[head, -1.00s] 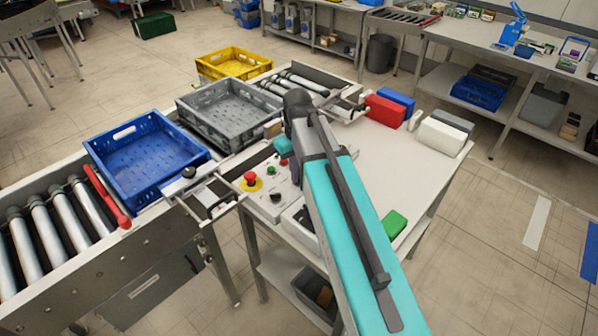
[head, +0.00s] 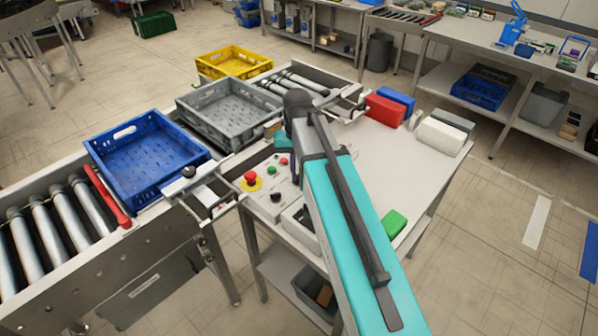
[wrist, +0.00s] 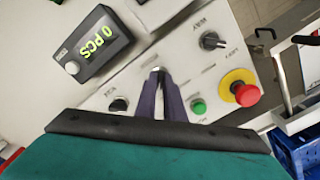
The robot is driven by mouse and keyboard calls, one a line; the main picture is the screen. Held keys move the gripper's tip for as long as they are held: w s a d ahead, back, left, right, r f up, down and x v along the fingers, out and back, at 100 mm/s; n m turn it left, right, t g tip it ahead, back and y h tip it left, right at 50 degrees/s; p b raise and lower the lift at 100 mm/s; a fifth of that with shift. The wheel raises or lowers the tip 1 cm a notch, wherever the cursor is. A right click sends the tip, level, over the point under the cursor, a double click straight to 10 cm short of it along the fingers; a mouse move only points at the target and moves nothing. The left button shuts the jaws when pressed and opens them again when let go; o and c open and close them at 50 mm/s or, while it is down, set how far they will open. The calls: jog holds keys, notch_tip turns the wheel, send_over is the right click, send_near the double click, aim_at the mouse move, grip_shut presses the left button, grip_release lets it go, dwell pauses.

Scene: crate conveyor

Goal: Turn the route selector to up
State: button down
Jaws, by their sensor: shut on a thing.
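The grey control panel (wrist: 135,82) fills much of the wrist view. I cannot tell whether this is the route selector. A black knob (wrist: 212,41) beside a label that seems to read WAY stands clear of the fingers, up and to the right. Another black knob (wrist: 118,104) is left of the fingers. In the head view, my arm hides part of the panel (head: 262,199).
A red stop button (wrist: 246,94) on yellow and a green button (wrist: 198,107) are right of the fingers. A counter display (wrist: 92,45) is at left. Blue (head: 152,190) and grey (head: 222,133) crates stand on the conveyor beside the panel.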

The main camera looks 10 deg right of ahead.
aim_at(297, 176)
jog(key=shift+w+r, duration=0.15)
jog(key=shift+w, duration=0.05)
jog(key=c, duration=1.9)
grip_release()
jog(key=shift+c, duration=0.2)
jog(key=shift+o, duration=0.4)
jog(key=shift+s, duration=0.1)
notch_tip(297, 176, up, 14)
jog(key=p, duration=0.6)
jog(key=shift+f, duration=0.2)
